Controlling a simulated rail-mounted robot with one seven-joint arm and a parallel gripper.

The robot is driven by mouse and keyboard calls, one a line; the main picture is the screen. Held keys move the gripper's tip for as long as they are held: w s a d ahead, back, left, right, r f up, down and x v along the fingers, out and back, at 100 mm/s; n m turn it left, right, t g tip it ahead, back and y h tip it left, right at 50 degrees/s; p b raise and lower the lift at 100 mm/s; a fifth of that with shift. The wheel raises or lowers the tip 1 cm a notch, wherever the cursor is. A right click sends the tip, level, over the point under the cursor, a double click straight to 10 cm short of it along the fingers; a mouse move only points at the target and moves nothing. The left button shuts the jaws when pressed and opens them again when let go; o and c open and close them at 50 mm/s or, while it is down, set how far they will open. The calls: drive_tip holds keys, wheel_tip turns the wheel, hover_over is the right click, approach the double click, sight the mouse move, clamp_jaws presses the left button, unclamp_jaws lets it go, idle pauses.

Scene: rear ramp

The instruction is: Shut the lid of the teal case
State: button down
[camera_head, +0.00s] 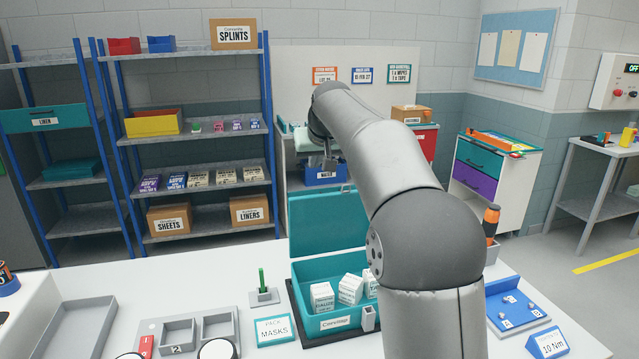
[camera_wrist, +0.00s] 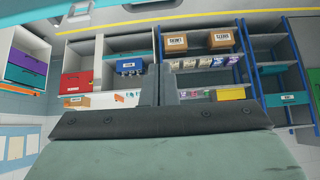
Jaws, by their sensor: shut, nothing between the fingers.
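The teal case (camera_head: 328,325) stands on the white bench, with its lid (camera_head: 318,224) raised about upright at the back edge. Several white boxes (camera_head: 351,288) sit inside it. Its right side is partly hidden by my arm. My gripper (camera_head: 328,163) is shut and empty, in the air above the raised lid and apart from it in the picture; its depth relative to the lid is hard to tell. In the wrist view my closed fingers (camera_wrist: 158,88) show against upside-down shelves.
On the bench, a green peg on a stand (camera_head: 263,290), a masks card (camera_head: 273,330) and grey trays (camera_head: 78,328) lie left of the case. A blue tray (camera_head: 514,303) and an orange-handled tool (camera_head: 491,222) are to the right. Shelves (camera_head: 190,137) stand behind.

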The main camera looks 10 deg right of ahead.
drive_tip(key=p+x, duration=0.2)
drive_tip(key=x, duration=0.8)
drive_tip(key=shift+s+f, duration=0.3)
drive_tip(key=shift+s, duration=0.7)
drive_tip(key=shift+s+f, duration=0.25)
drive_tip(key=shift+s, duration=0.7)
